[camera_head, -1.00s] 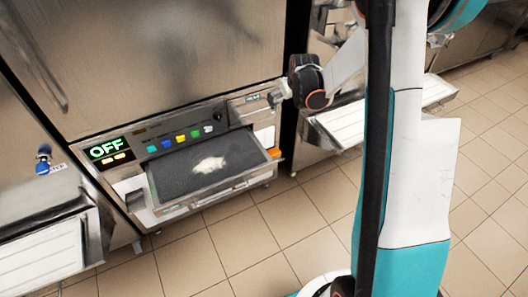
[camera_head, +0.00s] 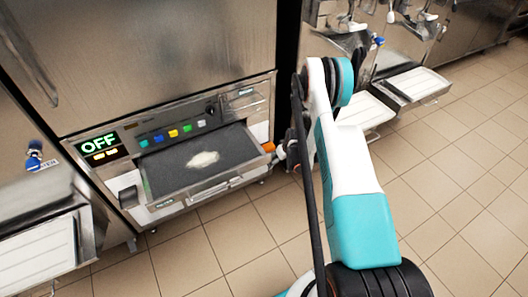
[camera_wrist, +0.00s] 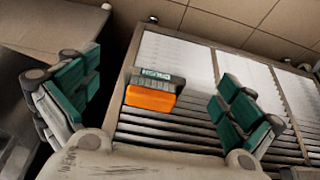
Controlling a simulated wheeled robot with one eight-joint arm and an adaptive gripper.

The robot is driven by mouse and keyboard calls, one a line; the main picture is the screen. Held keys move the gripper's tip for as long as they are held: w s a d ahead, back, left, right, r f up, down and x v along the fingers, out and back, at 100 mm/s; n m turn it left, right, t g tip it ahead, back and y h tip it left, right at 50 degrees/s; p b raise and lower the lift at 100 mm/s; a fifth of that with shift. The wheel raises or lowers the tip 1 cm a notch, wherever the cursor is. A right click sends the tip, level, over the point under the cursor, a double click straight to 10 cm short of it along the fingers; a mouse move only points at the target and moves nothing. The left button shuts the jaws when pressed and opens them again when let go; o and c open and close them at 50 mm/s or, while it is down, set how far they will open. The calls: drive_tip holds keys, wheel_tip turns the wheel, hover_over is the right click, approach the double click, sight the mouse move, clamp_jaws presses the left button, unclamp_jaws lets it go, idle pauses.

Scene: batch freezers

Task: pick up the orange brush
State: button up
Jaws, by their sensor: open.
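The orange brush shows in the wrist view (camera_wrist: 151,98) as an orange block with a grey bristled strip and a dark label along its far side. In the head view its orange end (camera_head: 269,147) peeks out at the right side of the pulled-out tray. My gripper (camera_wrist: 160,100) is open, with its two green-padded fingers on the left and right of the brush and apart from it. The brush appears between the fingers in the wrist view. In the head view my gripper (camera_head: 283,152) is small and partly hidden by my arm, close to the brush.
White slatted trays (camera_wrist: 180,62) lie beyond the brush. A neighbouring machine's tray (camera_head: 415,84) juts out at right. The tiled floor in front is clear.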

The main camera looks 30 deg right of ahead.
sight(266, 147)
drive_tip(key=w+b, duration=0.1)
drive_tip(key=w, duration=0.2)
drive_tip(key=w+b, duration=0.1)
drive_tip(key=w, duration=0.5)
drive_tip(key=shift+a+f+b, duration=0.35)
drive_tip(key=shift+f+b, duration=0.05)
drive_tip(key=w+f+b, duration=0.2)
drive_tip(key=w, duration=0.1)
drive_tip(key=shift+w+a, duration=0.1)
drive_tip(key=shift+w, duration=0.2)
drive_tip(key=shift+w+f, duration=0.15)
drive_tip(key=shift+f, duration=0.2)
drive_tip(key=c, duration=1.1)
